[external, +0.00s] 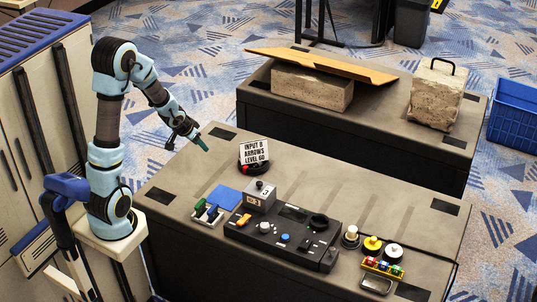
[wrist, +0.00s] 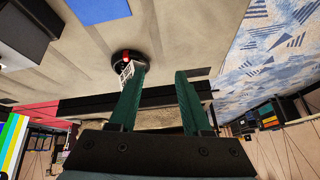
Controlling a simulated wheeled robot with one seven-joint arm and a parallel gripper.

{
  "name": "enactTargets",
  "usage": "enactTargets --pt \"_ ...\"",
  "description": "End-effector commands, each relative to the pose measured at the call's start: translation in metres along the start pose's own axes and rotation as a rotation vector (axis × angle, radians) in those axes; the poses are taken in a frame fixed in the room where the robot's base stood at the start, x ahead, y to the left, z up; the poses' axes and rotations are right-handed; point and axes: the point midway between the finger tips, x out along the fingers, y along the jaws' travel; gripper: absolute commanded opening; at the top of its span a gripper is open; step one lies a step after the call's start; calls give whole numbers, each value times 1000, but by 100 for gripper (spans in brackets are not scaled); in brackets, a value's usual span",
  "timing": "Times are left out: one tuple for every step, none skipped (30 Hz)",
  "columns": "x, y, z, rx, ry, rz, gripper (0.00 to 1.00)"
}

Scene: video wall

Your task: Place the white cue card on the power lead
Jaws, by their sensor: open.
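The white cue card (external: 255,151), printed "INPUT B ARROWS LEVEL 60", stands upright in a round black holder (external: 247,168) with a red part, near the back edge of the front table. In the wrist view, the card (wrist: 127,73) and its holder (wrist: 125,56) show beside the left fingertip. My gripper (external: 203,144) is above the table's back left, left of the card and apart from it. Its green fingers are spread with nothing between them in the wrist view (wrist: 160,74). A thin black cable (external: 430,255), perhaps the power lead, runs across the table's right end.
The front table (external: 180,190) holds a black control console (external: 290,236), a grey box (external: 260,196), a blue square (external: 224,198), round knobs (external: 372,246) and a yellow-edged rack (external: 383,268). A second table behind bears stone-like blocks (external: 436,95) and a tilted board (external: 325,64).

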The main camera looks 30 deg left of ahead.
Motion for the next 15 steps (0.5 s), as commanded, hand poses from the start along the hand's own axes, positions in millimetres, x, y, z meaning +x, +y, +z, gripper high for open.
enactTargets --pt "-17 11 22 -33 -75 -4 48" --pt "-26 17 36 -54 -124 -2 48" --pt "-37 26 54 -80 -187 5 48" --pt "-45 32 66 -96 -228 13 48" --pt "-52 38 77 -111 -266 22 48" --pt "-60 46 88 -128 -308 35 48" --pt "-66 51 96 -138 -335 44 48" --pt "-70 55 102 -146 -356 53 48" --pt "-75 60 108 -155 -378 62 48" --pt "-77 62 112 -159 -391 67 48" --pt "-79 64 114 -163 -399 71 48" --pt "-80 65 116 -166 -407 74 48" --pt "-81 66 117 -167 -409 75 48" --pt "-81 66 117 -167 -410 75 48" --pt "-81 66 117 -167 -410 75 48"
